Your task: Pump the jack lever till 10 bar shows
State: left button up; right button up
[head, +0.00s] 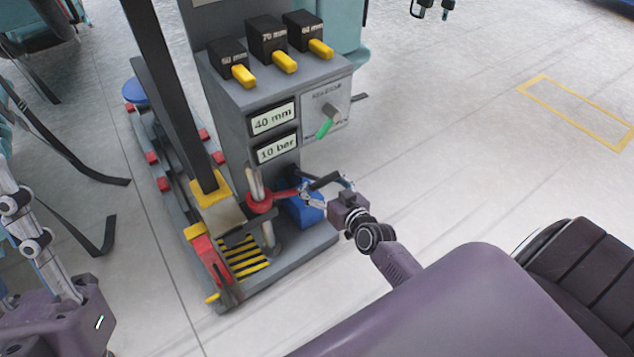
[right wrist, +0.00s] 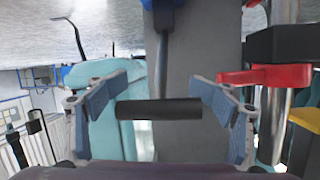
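The grey jack stand has a lower display (head: 277,149) that reads 10 bar. The display above it (head: 272,119) reads 40 mm. The jack lever ends in a black crossbar (right wrist: 160,108) on a dark rod; in the head view the lever (head: 324,181) is at the stand's right side, above a blue body (head: 303,212). My right gripper (head: 325,192) is at the lever. In the right wrist view its fingers (right wrist: 160,100) are spread, one near each end of the crossbar. My left arm (head: 62,318) shows at the lower left; its fingertips cannot be made out.
Three black blocks with yellow tabs (head: 285,62) top the stand. A red clamp (head: 262,202) on a post is close left of my right gripper.

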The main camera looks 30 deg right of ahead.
jog(key=o, duration=0.5)
jog(key=shift+d+r, duration=0.2)
jog(key=shift+d, duration=0.15)
jog(key=shift+o, duration=0.5)
jog(key=shift+a, duration=0.1)
jog(key=shift+a, duration=0.2)
jog(key=v, duration=0.8)
jog(key=shift+c, duration=0.2)
